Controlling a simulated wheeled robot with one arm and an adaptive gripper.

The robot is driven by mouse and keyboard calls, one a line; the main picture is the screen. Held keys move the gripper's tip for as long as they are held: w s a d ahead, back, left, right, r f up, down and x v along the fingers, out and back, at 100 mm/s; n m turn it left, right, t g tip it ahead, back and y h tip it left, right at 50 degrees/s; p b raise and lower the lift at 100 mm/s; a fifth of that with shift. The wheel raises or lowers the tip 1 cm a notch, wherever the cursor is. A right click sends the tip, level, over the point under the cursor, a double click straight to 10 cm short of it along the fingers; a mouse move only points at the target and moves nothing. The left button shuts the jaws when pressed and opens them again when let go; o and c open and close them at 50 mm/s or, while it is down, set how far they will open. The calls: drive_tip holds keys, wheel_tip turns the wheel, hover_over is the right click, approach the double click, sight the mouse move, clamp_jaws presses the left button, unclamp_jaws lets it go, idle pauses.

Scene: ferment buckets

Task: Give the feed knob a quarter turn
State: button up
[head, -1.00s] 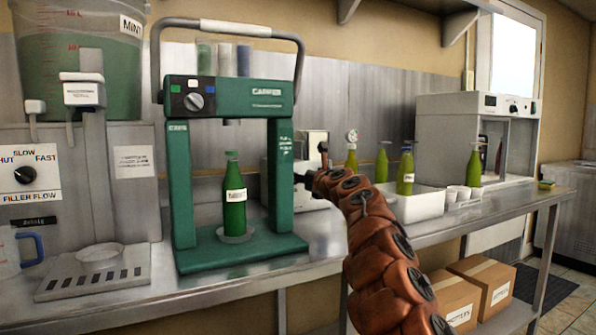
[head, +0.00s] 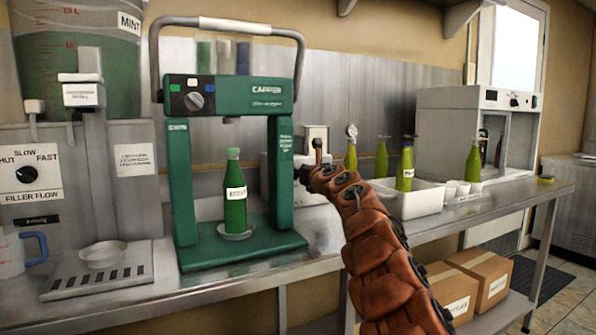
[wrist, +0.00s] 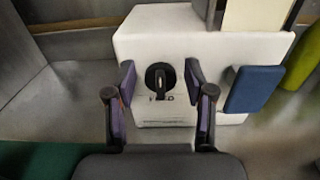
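A small black knob (wrist: 160,80) with a pale upright bar sits on the front of a white box-shaped machine (wrist: 208,62) in the wrist view. Small marks, too blurred to read, show just below it. My gripper (wrist: 160,85) is open, with one purple-padded finger on each side of the knob and a gap on both sides. In the head view, the white machine (head: 316,133) stands behind my gripper (head: 314,160), and my arm hides most of it. The knob is hidden there.
A green capper (head: 180,190) with a green bottle (head: 235,195) stands close on the left. A white tray (head: 418,204) with bottles is on the right. A blue block (wrist: 253,90) projects beside the knob at right in the wrist view.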

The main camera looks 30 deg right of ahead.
clamp_jaws()
drive_tip(key=shift+m, duration=0.3)
drive_tip(key=m+p, duration=0.4)
drive_tip(key=m, duration=0.1)
drive_tip(key=d+f+m+p, duration=0.1)
drive_tip(key=m+p, duration=0.3)
drive_tip(key=m, duration=0.2)
drive_tip(key=m+p, duration=0.5)
drive_tip(key=m, duration=0.1)
drive_tip(key=shift+d+f, duration=0.35)
drive_tip(key=shift+f, duration=0.05)
idle(0.4)
